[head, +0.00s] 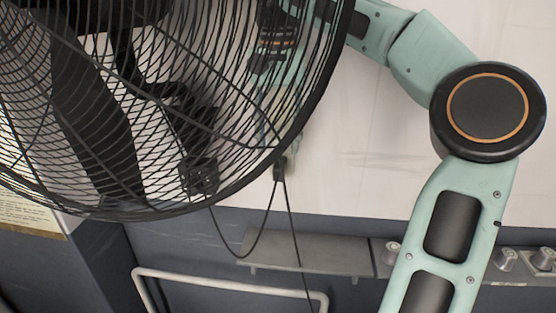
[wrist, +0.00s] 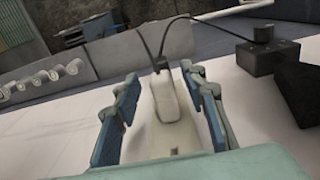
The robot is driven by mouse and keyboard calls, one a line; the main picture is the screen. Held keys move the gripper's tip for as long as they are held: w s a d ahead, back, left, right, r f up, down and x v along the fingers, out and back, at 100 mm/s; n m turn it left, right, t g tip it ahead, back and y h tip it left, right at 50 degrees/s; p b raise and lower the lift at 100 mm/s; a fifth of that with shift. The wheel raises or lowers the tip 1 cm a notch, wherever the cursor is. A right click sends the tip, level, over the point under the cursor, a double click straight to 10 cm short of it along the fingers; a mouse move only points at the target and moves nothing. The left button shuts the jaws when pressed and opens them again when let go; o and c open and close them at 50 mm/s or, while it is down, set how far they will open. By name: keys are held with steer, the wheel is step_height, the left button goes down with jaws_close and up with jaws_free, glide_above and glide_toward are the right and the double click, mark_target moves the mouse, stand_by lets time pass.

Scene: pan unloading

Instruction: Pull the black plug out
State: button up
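The black plug (wrist: 187,66) shows in the wrist view at the far end of a pale, upright-looking block (wrist: 166,98), with a thin black cable rising from it. My gripper (wrist: 163,82) is open, its blue fingers on either side of the pale block. There is a gap on the left; on the right I cannot tell whether the finger touches. In the head view a small black piece that looks like the plug (head: 279,169) sits just below the fan cage's rim, with cable hanging from it. My gripper is mostly hidden behind the cage there.
A large black fan cage (head: 322,88) fills the head view's left, in front of the white surface (head: 385,150). A black box (wrist: 268,58) with a cable stands at right in the wrist view. Below are a grey ledge (head: 310,254), a pale rail (head: 230,283) and metal knobs (head: 505,259).

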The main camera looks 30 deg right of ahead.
steer(key=shift+f, duration=3.1)
steer(key=shift+c, duration=0.6)
jaws_close()
